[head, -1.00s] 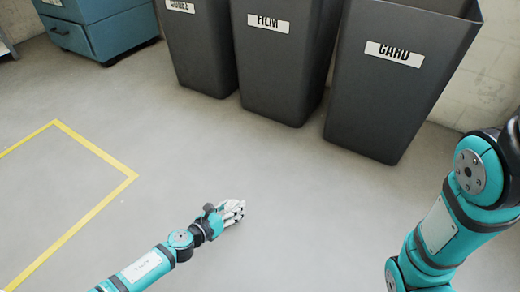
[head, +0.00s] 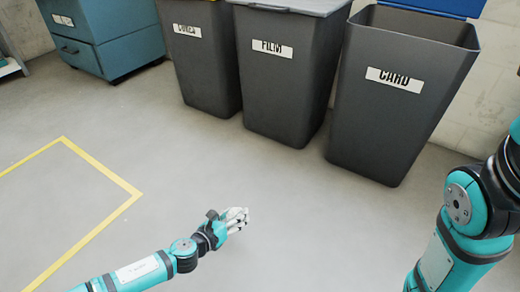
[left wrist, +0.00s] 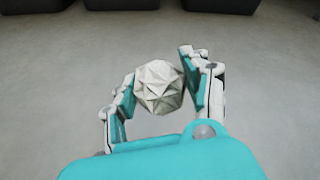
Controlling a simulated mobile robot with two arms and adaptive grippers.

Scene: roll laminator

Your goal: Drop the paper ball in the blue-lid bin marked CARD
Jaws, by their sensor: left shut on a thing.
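The CARD bin (head: 385,130) is dark grey and stands at the upper right in the head view. Its top is open, and its blue lid (head: 440,6) is raised at the back. My left gripper (head: 240,218) is low over the floor, in front of and left of this bin, well apart from it. In the left wrist view it is shut on the pale, faceted paper ball (left wrist: 158,88), which sits between its fingers. The ball is hard to make out in the head view. My right arm shows at the right edge, but its gripper is out of view.
The FILM bin (head: 285,95) with a grey lid stands left of the CARD bin, and another labelled bin (head: 205,75) is left of that. A teal cabinet (head: 105,35) is at the back left. Yellow tape (head: 103,172) marks the floor. The floor before the bins is clear.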

